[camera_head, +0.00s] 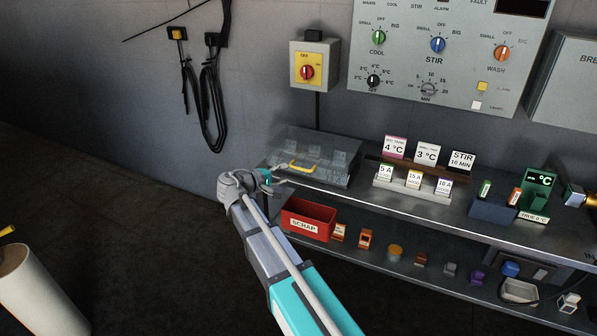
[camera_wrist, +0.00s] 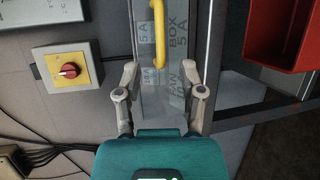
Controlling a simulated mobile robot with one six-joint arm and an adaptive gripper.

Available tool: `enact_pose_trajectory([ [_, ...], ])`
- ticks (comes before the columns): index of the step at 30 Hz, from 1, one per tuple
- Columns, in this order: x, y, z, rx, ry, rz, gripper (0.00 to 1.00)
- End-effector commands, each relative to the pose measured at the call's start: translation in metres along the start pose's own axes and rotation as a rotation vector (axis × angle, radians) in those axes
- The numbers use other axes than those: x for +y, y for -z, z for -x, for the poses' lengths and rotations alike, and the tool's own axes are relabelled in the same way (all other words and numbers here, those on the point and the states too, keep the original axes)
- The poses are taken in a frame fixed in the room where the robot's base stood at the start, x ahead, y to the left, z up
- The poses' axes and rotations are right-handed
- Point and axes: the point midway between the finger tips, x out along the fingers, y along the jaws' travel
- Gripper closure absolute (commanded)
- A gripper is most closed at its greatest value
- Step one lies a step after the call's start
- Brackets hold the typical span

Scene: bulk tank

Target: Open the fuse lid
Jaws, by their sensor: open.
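The fuse lid (camera_head: 318,148) is a clear cover on a low box at the left end of the upper shelf, and it looks shut. It carries a yellow handle (camera_head: 300,167) on its front. In the wrist view the handle (camera_wrist: 159,34) lies ahead of my gripper (camera_wrist: 161,72), roughly in line with the gap between the fingers. My gripper (camera_head: 279,176) is open and empty, just left of the handle and apart from it as far as I can tell. Labelled fuses show dimly through the clear lid (camera_wrist: 150,105).
A red scrap bin (camera_head: 308,219) stands on the lower shelf below. A fuse rack (camera_head: 412,183) with labels stands right of the lid.

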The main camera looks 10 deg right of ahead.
Motion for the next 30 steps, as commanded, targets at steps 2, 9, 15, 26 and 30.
enact_pose_trajectory([
  [2,-0.002,0.001,-0.014,-0.003,0.001,-0.001,0.49],
  [9,-0.001,0.001,-0.049,-0.002,0.0,0.0,0.49],
  [15,-0.001,0.001,-0.07,-0.001,0.0,0.0,0.49],
  [26,0.0,0.0,-0.081,-0.001,0.001,0.0,0.49],
  [30,0.0,0.0,-0.081,-0.001,0.0,0.0,0.49],
])
